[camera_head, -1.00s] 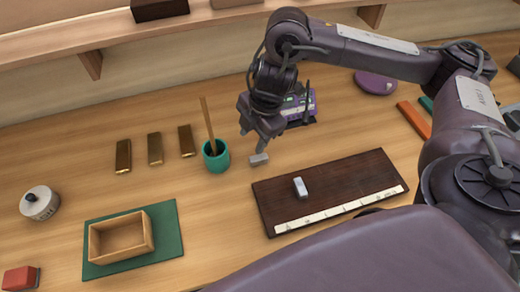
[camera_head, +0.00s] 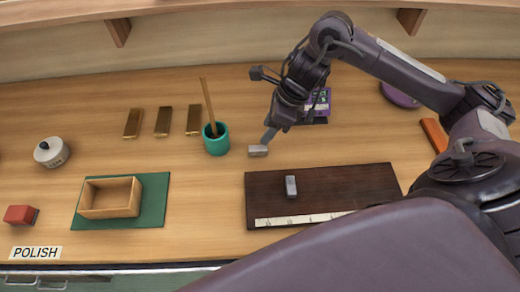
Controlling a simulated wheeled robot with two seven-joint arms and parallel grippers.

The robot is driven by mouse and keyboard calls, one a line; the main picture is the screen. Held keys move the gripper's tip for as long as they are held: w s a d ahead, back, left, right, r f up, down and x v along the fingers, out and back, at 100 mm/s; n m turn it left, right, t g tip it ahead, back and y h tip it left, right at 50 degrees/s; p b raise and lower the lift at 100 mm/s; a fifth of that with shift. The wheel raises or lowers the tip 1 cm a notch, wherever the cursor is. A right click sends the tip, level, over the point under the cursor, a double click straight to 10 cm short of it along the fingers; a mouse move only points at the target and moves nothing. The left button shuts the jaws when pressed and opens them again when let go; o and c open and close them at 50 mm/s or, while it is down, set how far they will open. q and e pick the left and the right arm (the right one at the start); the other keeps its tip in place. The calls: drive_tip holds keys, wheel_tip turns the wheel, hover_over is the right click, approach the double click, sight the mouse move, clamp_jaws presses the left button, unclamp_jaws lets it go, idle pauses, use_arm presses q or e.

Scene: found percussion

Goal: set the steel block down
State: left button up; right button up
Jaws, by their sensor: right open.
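One small grey metal block (camera_head: 257,151) is on the wooden table, right of the teal cup and just behind the dark board. A second grey block (camera_head: 291,186) lies on the dark board (camera_head: 345,187). I cannot tell by looks which of the two is the steel one. My right gripper (camera_head: 268,137) is open, its fingertips pointing down close above and beside the first block. Whether a finger still touches that block is too small to tell. My left gripper is out of view.
The teal cup (camera_head: 216,144) holds an upright stick close left of my gripper. Several brass bars (camera_head: 163,122) lie further left. A wooden box (camera_head: 110,197) sits on a green mat (camera_head: 152,209). A purple device (camera_head: 318,106) stands behind my gripper. Bare table lies between cup and mat.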

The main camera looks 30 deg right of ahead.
sight(257, 148)
drive_tip(key=f+n+p, duration=0.1)
drive_tip(key=f, duration=0.1)
drive_tip(key=a+f+p, duration=0.1)
drive_tip(key=f, duration=0.1)
drive_tip(key=a+f+n+p, duration=0.1)
drive_tip(key=f, duration=0.1)
drive_tip(key=shift+w+a+f+n, duration=0.2)
drive_tip(key=shift+w+f+n, duration=0.1)
drive_tip(key=shift+w+f, duration=0.15)
drive_tip(key=shift+f, duration=0.25)
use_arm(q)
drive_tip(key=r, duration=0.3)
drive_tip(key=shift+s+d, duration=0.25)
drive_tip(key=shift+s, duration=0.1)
use_arm(e)
drive_tip(key=shift+c, duration=0.3)
clamp_jaws()
